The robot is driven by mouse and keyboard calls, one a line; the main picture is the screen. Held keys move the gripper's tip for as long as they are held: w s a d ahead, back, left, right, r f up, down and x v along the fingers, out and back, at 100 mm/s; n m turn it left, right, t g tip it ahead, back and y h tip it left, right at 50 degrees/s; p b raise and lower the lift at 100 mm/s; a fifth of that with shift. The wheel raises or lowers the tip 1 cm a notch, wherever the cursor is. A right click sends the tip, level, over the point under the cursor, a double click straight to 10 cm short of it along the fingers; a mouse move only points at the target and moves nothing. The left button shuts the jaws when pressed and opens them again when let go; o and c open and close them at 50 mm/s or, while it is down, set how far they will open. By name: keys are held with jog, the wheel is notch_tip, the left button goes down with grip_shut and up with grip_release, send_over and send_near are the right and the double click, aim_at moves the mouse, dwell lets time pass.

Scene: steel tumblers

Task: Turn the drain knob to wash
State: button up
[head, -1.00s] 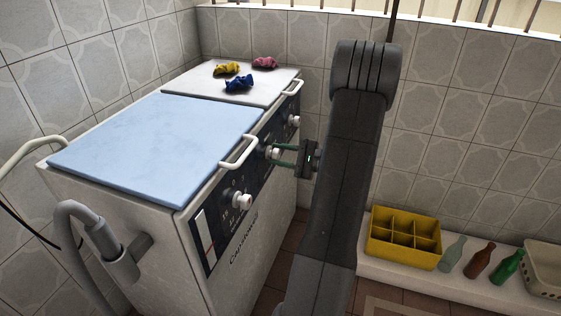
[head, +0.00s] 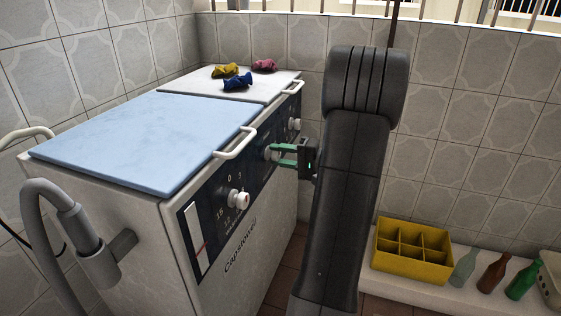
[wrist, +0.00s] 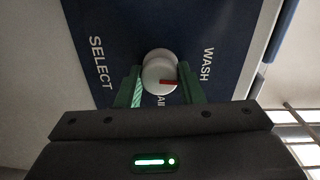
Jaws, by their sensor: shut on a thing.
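The drain knob (wrist: 157,66) is a round white knob with a red pointer mark, on the dark blue panel of the washing machine. In the wrist view it sits between the green fingers of my gripper (wrist: 160,76), which is shut on it. The red mark points to the right, toward the side with the WASH label (wrist: 208,64). The SELECT label (wrist: 101,62) is on the left, and a label below the knob is mostly hidden by my gripper. In the head view, my gripper (head: 277,155) reaches the middle knob (head: 269,152) from the right.
Another knob with numbers (head: 238,199) is nearer and one (head: 294,124) farther along the panel. White lid handles (head: 236,143) stick out above it. Crumpled cloths (head: 237,80) lie on the far lid. A yellow crate (head: 411,265) and bottles stand on a low ledge at right.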

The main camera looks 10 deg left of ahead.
jog(key=shift+f+n, duration=0.1)
jog(key=shift+n, duration=0.5)
jog(key=o, duration=1)
jog(key=s+d+p, duration=0.2)
jog(key=d+p, duration=0.1)
jog(key=d, duration=1)
jog(key=shift+s+d+r+p, duration=0.3)
jog(key=shift+s+p, duration=0.05)
jog(key=w+a+b, duration=0.1)
jog(key=a, duration=0.3)
jog(key=a+b, duration=0.1)
jog(key=a, duration=0.4)
jog(key=w+a+b, duration=0.1)
jog(key=a+b, duration=0.1)
jog(key=a, duration=0.2)
jog(key=shift+w+a+f, duration=0.25)
jog(key=shift+w+a, duration=0.1)
